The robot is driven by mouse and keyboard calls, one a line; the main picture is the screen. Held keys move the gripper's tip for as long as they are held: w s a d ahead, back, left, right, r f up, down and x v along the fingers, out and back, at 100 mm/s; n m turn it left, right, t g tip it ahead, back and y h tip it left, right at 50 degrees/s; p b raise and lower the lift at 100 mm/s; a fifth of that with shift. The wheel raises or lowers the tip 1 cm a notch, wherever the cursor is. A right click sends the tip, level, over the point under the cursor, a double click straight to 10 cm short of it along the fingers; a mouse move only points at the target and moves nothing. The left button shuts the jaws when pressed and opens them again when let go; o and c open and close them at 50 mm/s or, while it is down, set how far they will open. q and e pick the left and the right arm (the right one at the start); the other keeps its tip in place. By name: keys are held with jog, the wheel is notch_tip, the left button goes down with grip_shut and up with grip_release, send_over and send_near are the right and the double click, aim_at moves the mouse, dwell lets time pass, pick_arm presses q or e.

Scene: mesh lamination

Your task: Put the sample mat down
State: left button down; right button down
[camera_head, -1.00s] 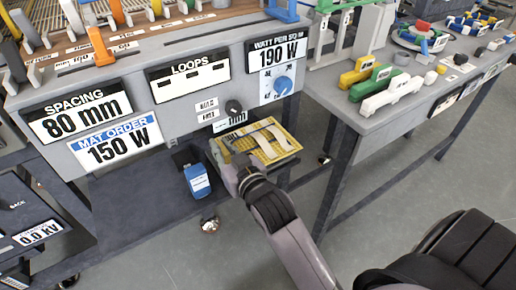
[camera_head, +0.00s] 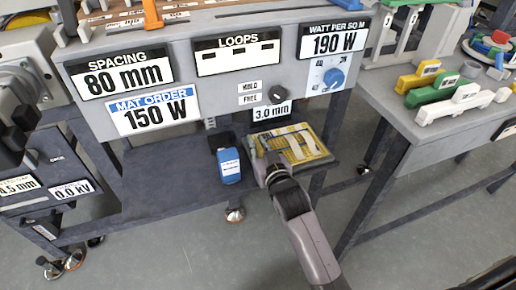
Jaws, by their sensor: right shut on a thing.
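The sample mat (camera_head: 311,140) is a flat yellow grid panel with pale strips across it. It is at the right end of the lower shelf (camera_head: 170,190) of the grey machine bench; I cannot tell whether it touches the shelf. My right gripper (camera_head: 268,160) is shut on the mat's left front edge, its arm coming up from the bottom of the picture. The fingertips are small and partly hidden. My left gripper is not in view.
A blue container (camera_head: 229,170) with a white label stands on the shelf just left of the mat. A bench leg (camera_head: 317,185) is close to the mat's right. A second grey bench (camera_head: 425,115) at the right carries yellow, green and white blocks (camera_head: 447,88).

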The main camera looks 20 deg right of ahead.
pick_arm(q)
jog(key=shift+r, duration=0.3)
pick_arm(e)
jog(key=shift+f, duration=0.15)
jog(key=shift+f, duration=0.15)
jog(key=c, duration=1.6)
grip_release()
jog(key=shift+o, duration=0.2)
